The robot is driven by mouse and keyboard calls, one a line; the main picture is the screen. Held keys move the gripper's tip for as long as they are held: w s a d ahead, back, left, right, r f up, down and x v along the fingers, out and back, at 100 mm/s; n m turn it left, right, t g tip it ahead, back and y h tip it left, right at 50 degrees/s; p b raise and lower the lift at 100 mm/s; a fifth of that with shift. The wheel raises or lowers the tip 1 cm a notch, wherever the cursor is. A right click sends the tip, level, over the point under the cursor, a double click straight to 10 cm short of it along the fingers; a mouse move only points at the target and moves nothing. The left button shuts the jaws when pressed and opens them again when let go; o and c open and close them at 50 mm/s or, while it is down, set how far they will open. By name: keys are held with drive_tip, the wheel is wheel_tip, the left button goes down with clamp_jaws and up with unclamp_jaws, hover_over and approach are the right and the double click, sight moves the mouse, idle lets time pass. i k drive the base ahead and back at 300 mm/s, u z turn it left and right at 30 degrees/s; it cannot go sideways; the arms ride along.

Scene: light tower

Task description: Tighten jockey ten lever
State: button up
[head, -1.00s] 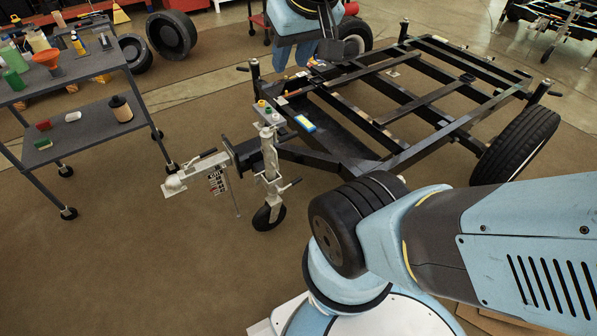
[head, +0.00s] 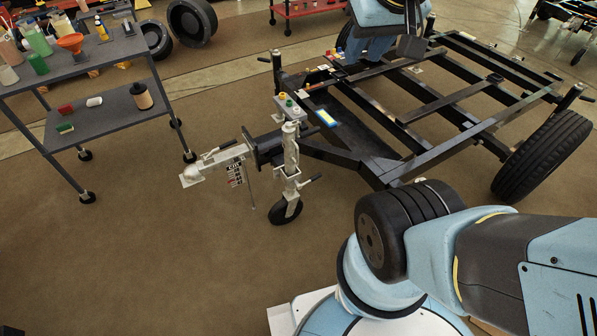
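The jockey wheel (head: 285,211) stands on the floor under a grey upright post (head: 290,150) at the trailer's front. A small dark-ended lever (head: 312,179) sticks out to the right from the post's lower part. I cannot tell whether it is tight. The grey coupling head (head: 193,174) points left. At the top, a blue arm part with finger-like ends (head: 364,48) appears to be my gripper, behind the trailer front and well away from the lever. Whether it is open or shut does not show clearly.
The black trailer frame (head: 440,100) fills the right, with a large tyre (head: 540,155). A grey shelf cart (head: 105,92) with bottles stands at left. Open brown floor lies in front. My blue arm fills the lower right.

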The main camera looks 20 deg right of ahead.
sight(300, 185)
drive_tip(key=u, duration=1.2)
drive_tip(key=i, duration=0.1)
drive_tip(key=z, duration=2.65)
drive_tip(key=k, duration=0.9)
drive_tip(key=u, duration=1.3)
drive_tip(key=i, duration=1)
